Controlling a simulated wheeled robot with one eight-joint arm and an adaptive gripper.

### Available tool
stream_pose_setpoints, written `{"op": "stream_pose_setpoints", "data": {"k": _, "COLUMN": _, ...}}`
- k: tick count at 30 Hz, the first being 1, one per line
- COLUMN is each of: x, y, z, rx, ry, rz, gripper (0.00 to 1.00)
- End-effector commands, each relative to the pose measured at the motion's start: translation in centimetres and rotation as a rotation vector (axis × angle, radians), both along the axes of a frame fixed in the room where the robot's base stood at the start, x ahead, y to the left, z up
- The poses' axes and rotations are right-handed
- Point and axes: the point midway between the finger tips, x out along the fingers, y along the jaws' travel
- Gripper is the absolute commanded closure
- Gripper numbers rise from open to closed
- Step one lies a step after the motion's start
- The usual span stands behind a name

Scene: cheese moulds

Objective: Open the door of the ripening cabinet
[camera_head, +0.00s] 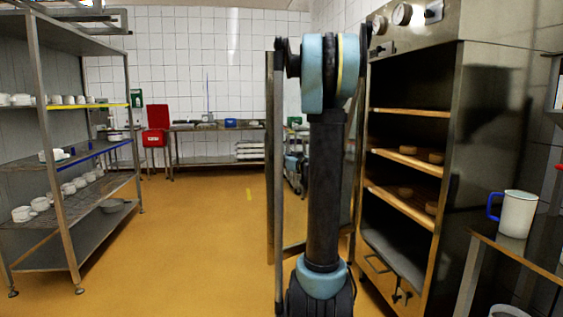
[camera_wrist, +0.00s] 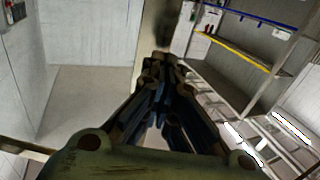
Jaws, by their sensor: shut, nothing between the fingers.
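The ripening cabinet (camera_head: 459,150) stands at the right in the head view. Its front is uncovered, showing wooden shelves with several round cheeses. A framed door (camera_head: 278,150) stands out to the left of the opening, swung open and partly hidden by my arm. Knobs and dials sit on the panel above. In the wrist view my gripper (camera_wrist: 162,62) is shut and empty, its dark fingers together. I cannot see it clearly in the head view. Whether it touches the door cannot be told.
A metal rack (camera_head: 56,150) with white cups stands at the left. A side table (camera_head: 520,253) with a white mug (camera_head: 517,214) is near right. The orange floor (camera_head: 190,230) between is clear.

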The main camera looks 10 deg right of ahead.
Motion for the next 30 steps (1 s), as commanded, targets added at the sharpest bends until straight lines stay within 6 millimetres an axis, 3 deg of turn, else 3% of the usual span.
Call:
{"op": "stream_pose_setpoints", "data": {"k": 12, "x": 7.0, "y": 2.7, "z": 0.0, "rx": 0.000, "ry": 0.001, "rz": 0.003, "gripper": 1.00}}
{"op": "stream_pose_setpoints", "data": {"k": 18, "x": 9.4, "y": 3.6, "z": 0.0, "rx": 0.000, "ry": 0.001, "rz": 0.002, "gripper": 1.00}}
{"op": "stream_pose_setpoints", "data": {"k": 30, "x": 10.5, "y": 4.0, "z": 0.0, "rx": 0.000, "ry": 0.001, "rz": 0.001, "gripper": 1.00}}
